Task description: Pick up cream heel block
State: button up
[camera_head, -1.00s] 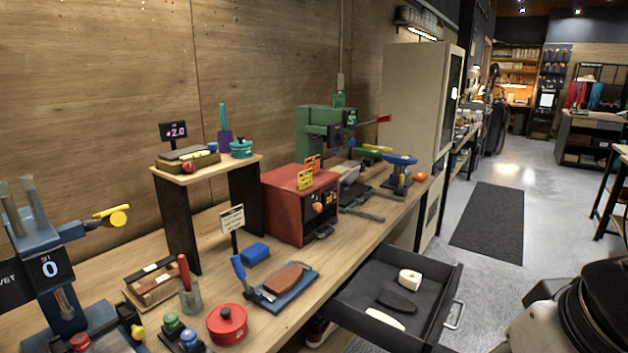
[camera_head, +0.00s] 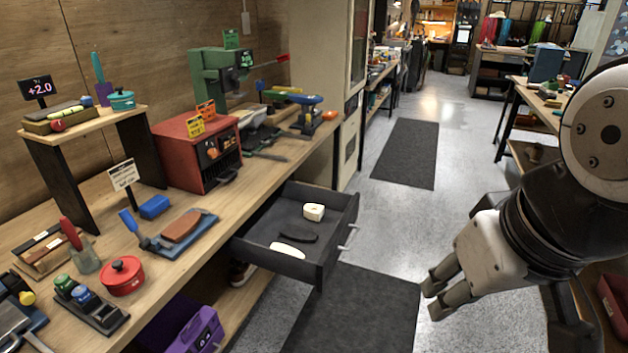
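The cream heel block (camera_head: 314,212) lies in the open dark drawer (camera_head: 348,222), towards its far end. It is a small pale block with a dark spot on its face. A dark sole-shaped piece (camera_head: 298,237) and a flat cream piece (camera_head: 287,250) lie nearer in the same drawer, apart from the block. My gripper (camera_head: 433,297) is to the right of the drawer, out over the floor and well clear of the block.
The workbench (camera_head: 215,215) holds a red box (camera_head: 190,155), a red pot (camera_head: 122,277), a blue mat with a brown sole (camera_head: 183,229) and a green press (camera_head: 210,72). A purple crate (camera_head: 205,330) is below. Floor mats and open floor lie right of the drawer.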

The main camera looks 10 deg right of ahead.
aim_at(313, 213)
jog(key=i+u, duration=0.1)
jog(key=i, duration=1.15)
